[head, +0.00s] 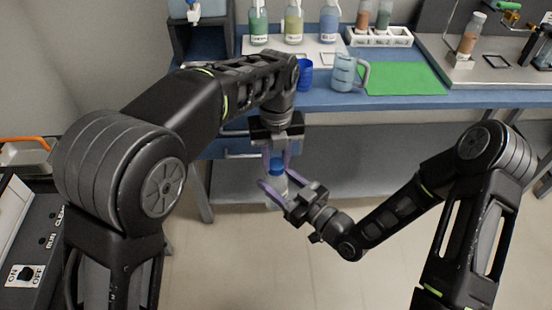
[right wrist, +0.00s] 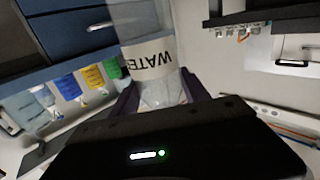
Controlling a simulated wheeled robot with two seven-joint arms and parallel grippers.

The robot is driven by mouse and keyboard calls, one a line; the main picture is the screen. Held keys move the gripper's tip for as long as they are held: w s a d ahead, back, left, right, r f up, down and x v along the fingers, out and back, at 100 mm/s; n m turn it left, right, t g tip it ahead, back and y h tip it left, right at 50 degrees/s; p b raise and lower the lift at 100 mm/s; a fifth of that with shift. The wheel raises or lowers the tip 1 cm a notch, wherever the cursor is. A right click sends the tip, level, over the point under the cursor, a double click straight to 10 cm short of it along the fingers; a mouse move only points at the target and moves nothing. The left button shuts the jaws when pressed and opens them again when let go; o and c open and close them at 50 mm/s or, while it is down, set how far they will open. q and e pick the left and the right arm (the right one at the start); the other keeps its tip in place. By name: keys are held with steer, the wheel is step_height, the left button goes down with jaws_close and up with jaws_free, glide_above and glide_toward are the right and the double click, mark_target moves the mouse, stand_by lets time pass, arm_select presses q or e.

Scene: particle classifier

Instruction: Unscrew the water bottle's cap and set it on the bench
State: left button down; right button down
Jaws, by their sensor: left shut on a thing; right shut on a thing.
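The water bottle (head: 274,190) is clear with a blue cap (head: 277,165) and hangs upright in the air in front of the bench (head: 318,100). My right gripper (head: 273,186) comes from the lower right and is shut around the bottle's body. In the right wrist view the clear bottle (right wrist: 150,58) with its white WATER label sits between the purple fingers. My left gripper (head: 278,163) points down from above and is shut on the blue cap. I cannot tell whether the cap is still threaded on the neck.
Several labelled bottles stand on a white tray (head: 276,46) behind. A drawer unit stands under the bench's left part.

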arm_select(q)
steer(key=n, duration=0.6)
steer(key=shift+n, duration=0.3)
steer(key=n, duration=0.7)
steer(key=shift+r, duration=0.1)
steer(key=n, duration=1.2)
steer(key=shift+n, duration=0.4)
steer(key=n, duration=0.2)
steer(key=shift+n, duration=0.4)
steer(key=n, duration=2.3)
